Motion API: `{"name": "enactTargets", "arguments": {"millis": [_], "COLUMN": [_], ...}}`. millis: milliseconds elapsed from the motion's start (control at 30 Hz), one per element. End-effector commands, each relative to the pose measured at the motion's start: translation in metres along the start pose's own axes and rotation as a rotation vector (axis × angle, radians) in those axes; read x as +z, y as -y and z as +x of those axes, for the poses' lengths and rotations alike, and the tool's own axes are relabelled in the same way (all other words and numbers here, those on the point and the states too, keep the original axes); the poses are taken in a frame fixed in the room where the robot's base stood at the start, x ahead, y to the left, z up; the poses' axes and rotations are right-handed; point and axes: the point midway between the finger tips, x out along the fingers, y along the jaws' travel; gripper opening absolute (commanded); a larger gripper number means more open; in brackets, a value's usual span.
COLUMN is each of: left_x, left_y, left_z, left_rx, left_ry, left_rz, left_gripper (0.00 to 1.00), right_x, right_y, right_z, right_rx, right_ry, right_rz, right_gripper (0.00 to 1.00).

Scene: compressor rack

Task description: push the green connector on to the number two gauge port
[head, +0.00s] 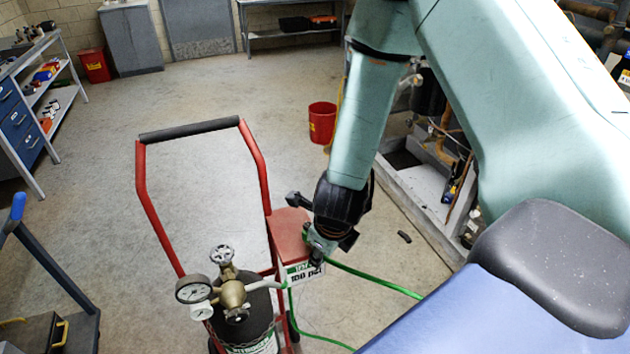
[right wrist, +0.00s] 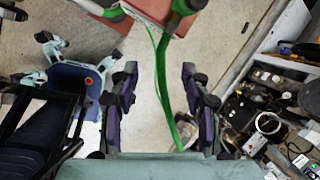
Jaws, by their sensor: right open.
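My right gripper (head: 320,230) hangs over the red plate of the cart in the head view. In the right wrist view its two fingers (right wrist: 160,72) are spread apart. A green hose (head: 375,281) runs beside it. In the wrist view the hose (right wrist: 163,85) passes through the space between the fingers, seemingly beyond them. A thicker green and dark end (right wrist: 186,12), perhaps the connector, shows at the top, apart from the fingertips. I cannot make out the number two gauge port. My left gripper is in neither view.
A red hand cart (head: 151,205) carries a dark nitrogen cylinder (head: 242,322) with a brass regulator (head: 233,294) and round gauges (head: 193,290). A red bucket (head: 322,122) stands behind. Open floor lies left.

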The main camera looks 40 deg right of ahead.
Motion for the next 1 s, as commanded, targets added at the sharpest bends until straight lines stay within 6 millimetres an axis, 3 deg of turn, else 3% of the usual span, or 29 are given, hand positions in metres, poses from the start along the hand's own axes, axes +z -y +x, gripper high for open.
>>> {"name": "enactTargets", "arguments": {"millis": [33, 100, 233, 367, 567, 1000], "left_x": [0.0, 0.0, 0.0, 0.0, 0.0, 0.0], "left_y": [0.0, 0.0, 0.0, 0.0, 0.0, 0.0], "left_z": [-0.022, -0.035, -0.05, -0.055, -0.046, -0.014], "left_rx": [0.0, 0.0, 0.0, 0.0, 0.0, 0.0], "left_ry": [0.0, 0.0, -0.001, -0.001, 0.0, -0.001], "left_rz": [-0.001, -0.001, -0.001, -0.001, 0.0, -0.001], "left_gripper": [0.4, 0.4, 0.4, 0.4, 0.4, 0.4], "right_x": [0.015, 0.029, 0.046, 0.055, 0.058, 0.062], "right_y": [0.01, 0.017, 0.026, 0.03, 0.029, 0.027], "right_z": [-0.026, -0.042, -0.063, -0.071, -0.059, 0.003], "right_rx": [0.001, 0.007, 0.02, 0.028, 0.03, 0.029], "right_ry": [0.017, 0.032, 0.051, 0.061, 0.062, 0.061], "right_rz": [0.107, 0.244, 0.433, 0.53, 0.551, 0.547], "right_gripper": [0.47, 0.47, 0.47, 0.47, 0.47, 0.47]}}
